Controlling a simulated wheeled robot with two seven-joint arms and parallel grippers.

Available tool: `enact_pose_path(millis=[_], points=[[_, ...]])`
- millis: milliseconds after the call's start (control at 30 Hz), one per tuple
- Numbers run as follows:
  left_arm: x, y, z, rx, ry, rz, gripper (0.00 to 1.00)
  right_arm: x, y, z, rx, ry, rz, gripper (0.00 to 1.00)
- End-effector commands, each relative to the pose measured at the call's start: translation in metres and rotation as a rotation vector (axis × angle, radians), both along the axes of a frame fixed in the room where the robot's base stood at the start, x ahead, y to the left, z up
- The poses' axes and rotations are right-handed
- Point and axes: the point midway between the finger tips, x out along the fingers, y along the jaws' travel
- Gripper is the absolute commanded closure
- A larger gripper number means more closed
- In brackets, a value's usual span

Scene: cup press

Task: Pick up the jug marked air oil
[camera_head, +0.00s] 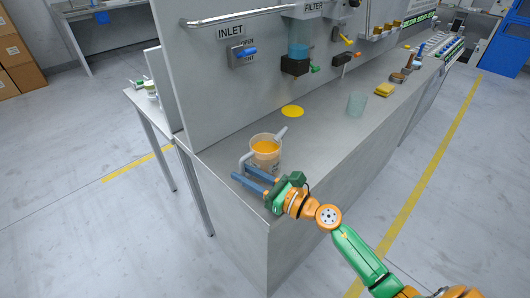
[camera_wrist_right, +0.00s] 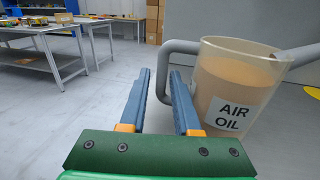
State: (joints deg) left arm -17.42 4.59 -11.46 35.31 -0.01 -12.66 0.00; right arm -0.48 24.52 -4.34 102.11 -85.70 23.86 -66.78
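The jug marked AIR OIL (camera_head: 264,158) stands upright near the left end of the grey bench, with orange-yellow liquid inside. In the right wrist view the jug (camera_wrist_right: 232,85) is at the right, its label facing me. Its grey handle (camera_wrist_right: 182,46) points left and its spout right. My right gripper (camera_head: 240,171) is open beside the jug on the handle side. In the wrist view the upright part of the handle shows between the blue fingertips (camera_wrist_right: 161,71); I cannot tell whether they touch it. My left gripper is not in view.
The bench (camera_head: 330,128) has a back panel with an INLET valve (camera_head: 243,53) and a filter (camera_head: 299,45). The bench's front edge is close to my gripper.

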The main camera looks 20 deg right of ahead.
Motion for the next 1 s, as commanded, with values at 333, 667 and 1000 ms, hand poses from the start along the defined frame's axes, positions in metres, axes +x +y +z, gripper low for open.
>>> enact_pose_path(millis=[333, 667, 1000], points=[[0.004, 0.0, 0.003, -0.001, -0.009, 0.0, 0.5, 0.034, 0.018, -0.003, 0.001, 0.001, 0.0, 0.69], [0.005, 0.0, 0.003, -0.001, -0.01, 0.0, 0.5, 0.033, 0.018, -0.003, 0.002, 0.001, -0.001, 1.0], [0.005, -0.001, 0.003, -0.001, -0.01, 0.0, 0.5, 0.033, 0.018, -0.003, 0.002, 0.001, -0.001, 1.0]])
